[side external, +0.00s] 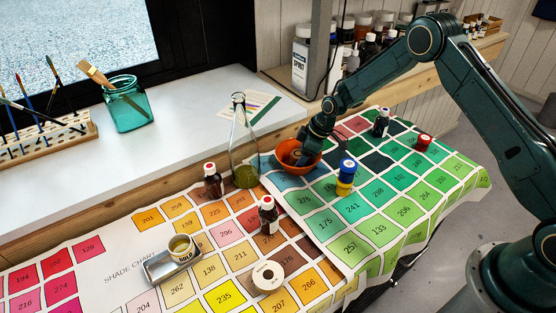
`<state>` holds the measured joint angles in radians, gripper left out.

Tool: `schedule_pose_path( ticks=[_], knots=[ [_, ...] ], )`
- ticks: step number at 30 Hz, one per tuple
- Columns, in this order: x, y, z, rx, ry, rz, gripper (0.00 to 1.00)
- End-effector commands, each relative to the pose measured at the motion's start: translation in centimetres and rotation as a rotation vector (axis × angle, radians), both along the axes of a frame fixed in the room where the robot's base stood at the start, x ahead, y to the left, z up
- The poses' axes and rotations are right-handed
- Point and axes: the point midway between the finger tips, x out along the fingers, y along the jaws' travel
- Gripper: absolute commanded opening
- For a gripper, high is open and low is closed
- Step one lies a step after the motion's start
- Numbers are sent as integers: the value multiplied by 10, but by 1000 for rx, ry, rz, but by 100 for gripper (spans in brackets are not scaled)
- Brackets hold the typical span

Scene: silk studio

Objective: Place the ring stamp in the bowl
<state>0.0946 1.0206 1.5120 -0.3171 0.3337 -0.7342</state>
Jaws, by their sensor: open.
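An orange bowl (284,150) stands on the shade-chart cloth, right of the glass flask. My gripper (304,156) reaches down into the bowl's mouth from above right. It is open; its fingertips are small and dark, and partly hidden by the bowl's rim. I cannot make out a ring stamp for certain. The inside of the bowl is mostly hidden by my gripper, so I cannot tell what lies in it. A white round piece with a small dark centre (268,276) lies flat on the chart at the front; I cannot tell if it is a stamp.
A glass flask (243,150) stands close left of the bowl. Brown bottles (268,215), a metal tray (170,265) with a tin and a red-topped jar (423,142) stand around. The green squares at right are mostly clear.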

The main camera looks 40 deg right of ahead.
Motion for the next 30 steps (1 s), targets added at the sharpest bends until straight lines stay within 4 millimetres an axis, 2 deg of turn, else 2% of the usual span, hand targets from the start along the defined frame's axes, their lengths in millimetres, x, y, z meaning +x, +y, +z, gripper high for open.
schedule_pose_path(
  ticks=[8, 24, 30],
  knots=[
    [-7, -8, 25, 0, 0, -1, 54],
    [-27, -28, 94, 0, -1, -1, 54],
    [-32, -31, 106, 0, 0, -1, 54]
  ],
)
